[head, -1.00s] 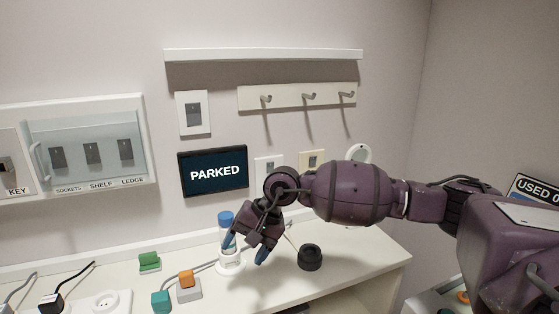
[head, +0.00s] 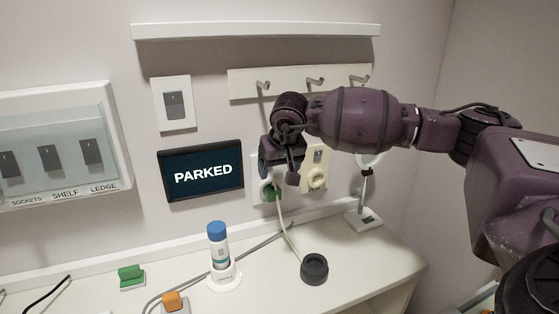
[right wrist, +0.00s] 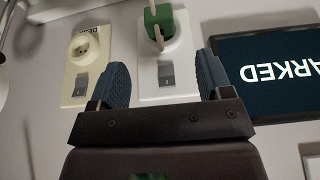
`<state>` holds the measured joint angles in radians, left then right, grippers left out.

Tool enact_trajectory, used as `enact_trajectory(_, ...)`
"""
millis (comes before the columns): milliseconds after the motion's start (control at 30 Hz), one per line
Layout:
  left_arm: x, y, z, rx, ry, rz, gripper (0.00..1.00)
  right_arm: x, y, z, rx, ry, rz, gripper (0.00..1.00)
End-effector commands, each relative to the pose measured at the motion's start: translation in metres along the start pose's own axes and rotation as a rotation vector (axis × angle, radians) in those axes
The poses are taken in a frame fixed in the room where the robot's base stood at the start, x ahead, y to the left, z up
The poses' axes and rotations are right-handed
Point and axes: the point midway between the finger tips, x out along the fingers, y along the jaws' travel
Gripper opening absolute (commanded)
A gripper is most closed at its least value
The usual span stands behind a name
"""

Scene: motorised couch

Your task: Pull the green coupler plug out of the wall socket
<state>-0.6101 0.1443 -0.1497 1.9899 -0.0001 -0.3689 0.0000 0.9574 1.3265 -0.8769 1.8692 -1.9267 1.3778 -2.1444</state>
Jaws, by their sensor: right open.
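The green coupler plug (head: 271,192) sits in a wall socket on a white plate, below and partly behind my right gripper (head: 279,176) in the head view. A pale cord hangs from it to the counter. In the right wrist view the plug (right wrist: 157,22) shows at the top of the white socket plate (right wrist: 176,55), with a rocker switch on the same plate. My right gripper (right wrist: 163,72) is open there, its two blue fingers apart with nothing between them. The plug appears beyond the fingertips, roughly between their lines. My left gripper is not in view.
A cream socket plate (head: 318,160) is just right of the plug. The PARKED screen (head: 202,172) is to the left and the hook rail (head: 300,83) above. On the counter stand a blue-capped bottle (head: 218,245), a black ring (head: 314,268) and a green block (head: 131,277).

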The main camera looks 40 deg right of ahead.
Motion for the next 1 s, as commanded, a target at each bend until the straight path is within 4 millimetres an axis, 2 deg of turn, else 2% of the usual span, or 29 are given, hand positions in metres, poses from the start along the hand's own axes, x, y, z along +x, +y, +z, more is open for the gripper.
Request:
enact_trajectory(300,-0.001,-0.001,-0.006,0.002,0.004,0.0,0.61,0.051,0.0,0.0,0.003,-0.003,-0.001,0.72)
enact_trajectory(500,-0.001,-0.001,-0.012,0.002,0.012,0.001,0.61,0.075,0.0,0.0,0.002,-0.003,0.0,0.72)
enact_trajectory(700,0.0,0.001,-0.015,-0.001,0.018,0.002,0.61,0.087,0.0,0.0,0.002,-0.001,-0.001,0.72)
enact_trajectory(1000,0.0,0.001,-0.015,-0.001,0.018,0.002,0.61,0.089,0.0,0.0,0.002,-0.001,-0.001,0.72)
